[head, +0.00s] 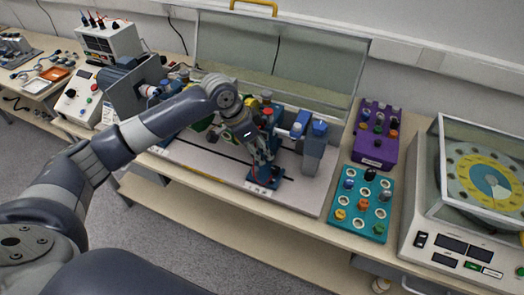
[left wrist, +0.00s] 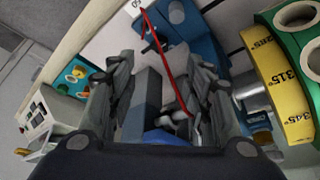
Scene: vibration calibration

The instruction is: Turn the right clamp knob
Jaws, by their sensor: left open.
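My left gripper (head: 262,158) is low over the bench rig in the head view, just above and behind a small blue base block (head: 262,182). In the left wrist view its two fingers (left wrist: 155,100) are apart. A grey-blue upright block with a blue part (left wrist: 165,138) at its lower end shows between them; I cannot tell whether they touch it. A blue fitting (left wrist: 200,35) with a dark handle (left wrist: 152,38) lies beyond the fingers, with a red wire across. In the head view a grey post (head: 312,152) with a blue knob (head: 320,127) stands right of my gripper. Which part is the right clamp knob is unclear.
A yellow graduated ring (left wrist: 280,85) is close to the right finger side. A clear panel (head: 280,62) stands behind the rig. A teal board (head: 345,185), a purple box (head: 368,150) and a dial instrument (head: 410,225) stand to the right. The plate's front strip is clear.

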